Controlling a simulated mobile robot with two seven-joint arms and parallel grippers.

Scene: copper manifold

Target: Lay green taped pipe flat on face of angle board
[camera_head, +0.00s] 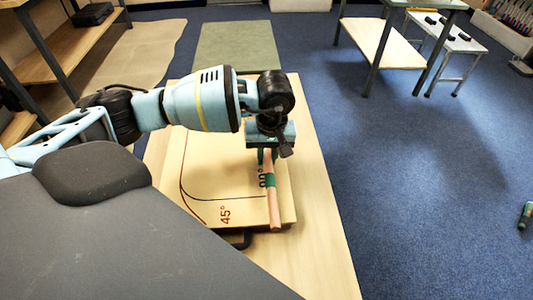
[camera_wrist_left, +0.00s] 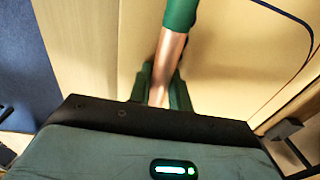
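The copper pipe (camera_head: 273,208) has a band of green tape around it. My left gripper (camera_head: 266,156) is over the right part of the angle board (camera_head: 213,183) and is shut on the pipe. The pipe points toward the near edge of the board, along its right side by the 90° mark. In the left wrist view, the bare copper (camera_wrist_left: 170,52) sits between the green fingers (camera_wrist_left: 160,88), with the green tape beyond them. I cannot tell whether the pipe touches the board. The upper pipe end is hidden by the gripper. My right gripper is not in view.
The board lies on a light wooden table (camera_head: 325,225), with a bare strip to its right. A green mat (camera_head: 238,45) is on the blue floor behind. A wooden shelf (camera_head: 60,50) stands at the left and work tables (camera_head: 385,48) at the back right.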

